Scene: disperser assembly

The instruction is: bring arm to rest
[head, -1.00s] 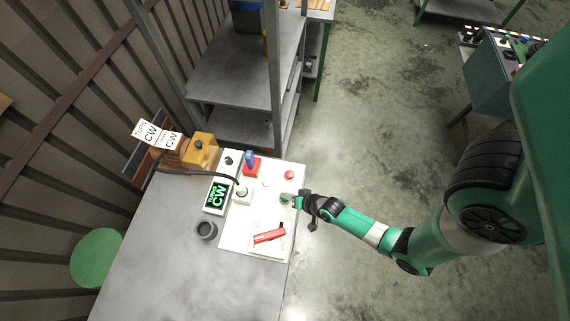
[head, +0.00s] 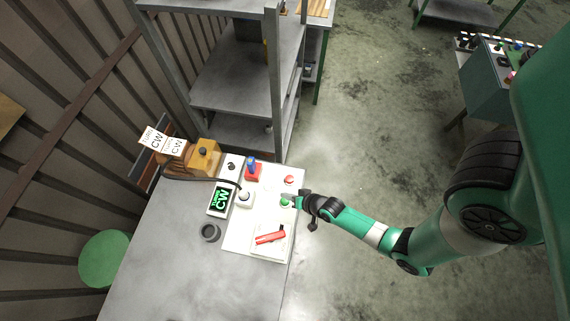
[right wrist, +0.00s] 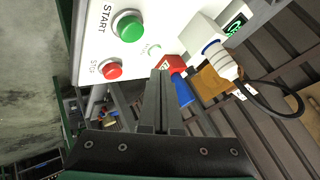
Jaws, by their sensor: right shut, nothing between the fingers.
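My right arm comes in from the right in the head view. Its gripper (head: 295,199) is at the right edge of the white control panel (head: 245,233), close to the green start button (head: 285,203). In the right wrist view the fingers (right wrist: 160,75) are together with nothing between them. The green button (right wrist: 127,27) and the red stop button (right wrist: 111,71) show to the upper left of the fingertips, apart from them. My left gripper is not in view.
The panel lies on a grey table (head: 160,265) with a red lever (head: 270,238), a blue-and-red connector (head: 252,169), a CW display (head: 219,199) and a dark ring (head: 209,233). A grey shelf (head: 235,80) stands behind.

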